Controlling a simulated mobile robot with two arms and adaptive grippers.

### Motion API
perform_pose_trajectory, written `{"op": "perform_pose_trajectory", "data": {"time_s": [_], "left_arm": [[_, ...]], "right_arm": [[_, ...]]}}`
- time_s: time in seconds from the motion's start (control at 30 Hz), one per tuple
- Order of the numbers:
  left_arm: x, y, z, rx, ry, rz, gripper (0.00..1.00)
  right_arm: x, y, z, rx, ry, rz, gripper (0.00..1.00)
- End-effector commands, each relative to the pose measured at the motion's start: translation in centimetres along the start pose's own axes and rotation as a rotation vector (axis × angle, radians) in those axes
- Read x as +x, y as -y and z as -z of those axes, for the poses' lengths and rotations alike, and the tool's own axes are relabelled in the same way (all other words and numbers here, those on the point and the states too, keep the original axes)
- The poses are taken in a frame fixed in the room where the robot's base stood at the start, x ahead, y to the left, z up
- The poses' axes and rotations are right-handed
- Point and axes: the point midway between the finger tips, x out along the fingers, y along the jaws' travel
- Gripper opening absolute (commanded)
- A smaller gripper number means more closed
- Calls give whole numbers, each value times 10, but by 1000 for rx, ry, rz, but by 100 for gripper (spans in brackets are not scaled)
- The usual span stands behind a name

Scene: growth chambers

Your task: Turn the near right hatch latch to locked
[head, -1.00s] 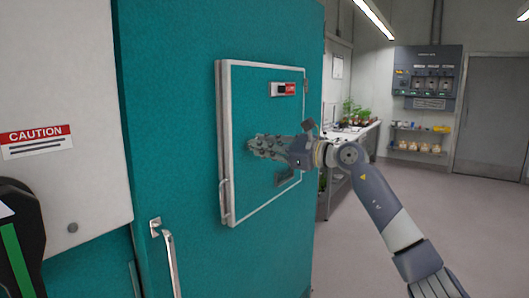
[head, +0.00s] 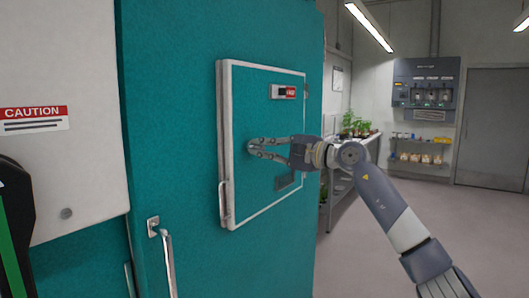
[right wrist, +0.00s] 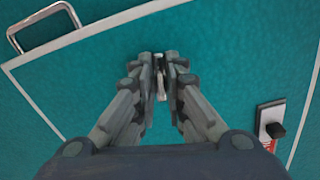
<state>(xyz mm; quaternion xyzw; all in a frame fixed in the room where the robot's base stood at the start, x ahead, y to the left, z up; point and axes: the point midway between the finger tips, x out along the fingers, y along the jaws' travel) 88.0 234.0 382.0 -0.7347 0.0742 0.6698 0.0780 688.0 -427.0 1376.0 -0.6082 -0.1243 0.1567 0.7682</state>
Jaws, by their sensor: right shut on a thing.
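The hatch (head: 250,95) is a teal panel with a white frame in the teal chamber wall. My right gripper (head: 252,147) reaches in from the right, in front of the middle of the hatch. In the right wrist view its fingertips (right wrist: 160,66) are closed around a small pale grey latch (right wrist: 161,88). The fingers hide most of the latch, so its exact angle is hard to tell. In the head view the latch is hidden by the fingertips. My left gripper is out of view.
The hatch has a bar handle (head: 223,203) at its left edge and a black-and-red indicator (head: 284,92) at upper right. A long metal handle (head: 169,262) sits lower on the chamber. A plant bench (head: 350,160) stands behind. Open floor (head: 440,225) lies to the right.

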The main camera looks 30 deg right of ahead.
Motion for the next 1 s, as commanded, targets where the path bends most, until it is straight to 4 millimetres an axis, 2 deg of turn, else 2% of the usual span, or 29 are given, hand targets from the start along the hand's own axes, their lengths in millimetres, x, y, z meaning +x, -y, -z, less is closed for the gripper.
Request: {"op": "perform_pose_trajectory", "data": {"time_s": [0.4,1.0], "left_arm": [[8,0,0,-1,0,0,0],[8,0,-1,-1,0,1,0]], "right_arm": [[0,-1,0,-211,0,0,0],[0,-1,0,-250,0,-1,0]]}}
